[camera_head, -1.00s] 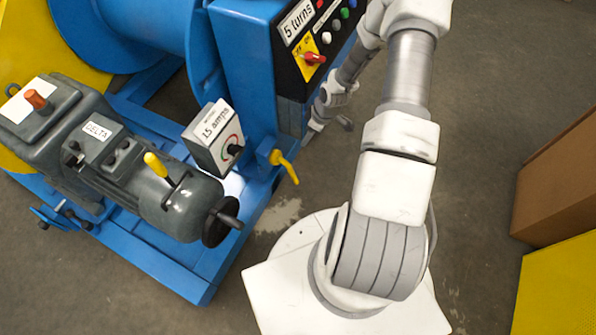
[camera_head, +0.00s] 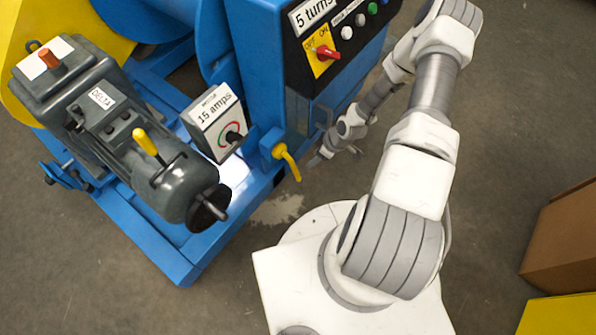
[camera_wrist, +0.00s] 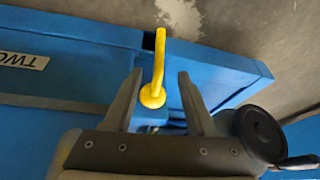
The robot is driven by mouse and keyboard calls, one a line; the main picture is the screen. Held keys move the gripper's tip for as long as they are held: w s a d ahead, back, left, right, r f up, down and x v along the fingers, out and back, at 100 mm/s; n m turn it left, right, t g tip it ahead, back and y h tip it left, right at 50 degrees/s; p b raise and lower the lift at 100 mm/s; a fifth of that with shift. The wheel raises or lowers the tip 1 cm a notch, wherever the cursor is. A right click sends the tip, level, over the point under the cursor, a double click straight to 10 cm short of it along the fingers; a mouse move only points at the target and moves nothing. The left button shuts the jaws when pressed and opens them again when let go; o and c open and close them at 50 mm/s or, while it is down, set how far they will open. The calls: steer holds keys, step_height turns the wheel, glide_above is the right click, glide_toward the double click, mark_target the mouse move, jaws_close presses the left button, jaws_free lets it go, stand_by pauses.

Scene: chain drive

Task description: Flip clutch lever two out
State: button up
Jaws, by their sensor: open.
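The yellow clutch lever (camera_head: 289,163) sticks out from a blue bracket on the side of the blue machine, its free end angled down and to the right in the head view. My gripper (camera_wrist: 159,74) is open, with one finger on each side of the lever and gaps showing between. In the head view my gripper (camera_head: 337,152) is just right of the lever; its fingers are small there.
A grey motor (camera_head: 130,135) with its own yellow-handled lever (camera_head: 145,142) and a black handwheel (camera_head: 208,208) stands left. A 15 amps box (camera_head: 215,122) sits close by. A black round wheel (camera_wrist: 256,130) is near my right finger. Brown box (camera_head: 565,240) stands right.

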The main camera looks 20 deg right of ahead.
mark_target(296, 173)
steer(key=b+x, duration=0.6)
steer(key=x, duration=1)
steer(key=shift+w+f, duration=0.1)
steer(key=shift+f, duration=0.25)
jaws_close()
stand_by(0.6)
